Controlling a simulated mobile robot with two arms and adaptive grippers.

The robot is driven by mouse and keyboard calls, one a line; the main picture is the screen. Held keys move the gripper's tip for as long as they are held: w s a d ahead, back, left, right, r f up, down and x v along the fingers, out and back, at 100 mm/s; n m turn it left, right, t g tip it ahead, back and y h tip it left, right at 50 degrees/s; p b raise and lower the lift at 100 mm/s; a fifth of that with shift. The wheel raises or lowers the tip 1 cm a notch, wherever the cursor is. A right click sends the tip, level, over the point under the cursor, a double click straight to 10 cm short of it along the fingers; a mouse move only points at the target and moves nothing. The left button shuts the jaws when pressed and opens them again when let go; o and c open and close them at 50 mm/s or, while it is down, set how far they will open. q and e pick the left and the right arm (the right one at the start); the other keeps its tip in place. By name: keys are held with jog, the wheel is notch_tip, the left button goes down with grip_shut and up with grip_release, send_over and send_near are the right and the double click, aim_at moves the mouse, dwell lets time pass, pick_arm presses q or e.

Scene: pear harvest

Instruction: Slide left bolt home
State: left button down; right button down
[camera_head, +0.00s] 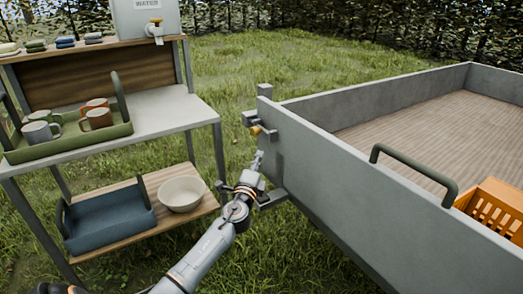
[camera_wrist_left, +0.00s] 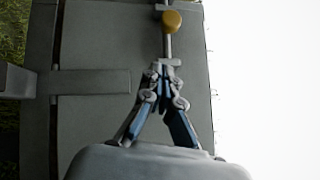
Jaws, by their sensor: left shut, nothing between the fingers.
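The left bolt has a yellow knob (camera_head: 256,130) and sits at the left corner of the grey trailer's near wall. In the left wrist view the knob (camera_wrist_left: 172,21) is on a thin pale rod at the top, just past my fingertips. My left gripper (camera_head: 258,158) is shut and empty, just below the knob in the head view. Its closed fingertips (camera_wrist_left: 161,70) lie close to the rod's lower end; I cannot tell whether they touch it. A grey bracket (camera_head: 250,118) is beside the knob. My right gripper is not in view.
The trailer (camera_head: 330,165) has a wooden floor, a green handle (camera_head: 415,172) and an orange crate (camera_head: 495,210). At left, a shelf unit (camera_head: 170,110) holds a tray of mugs (camera_head: 75,142), a blue tray (camera_head: 108,217) and a bowl (camera_head: 181,193). Grass lies between.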

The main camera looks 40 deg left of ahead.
pick_arm(q)
jog(key=shift+v, duration=2.7)
jog(key=shift+d, duration=0.1)
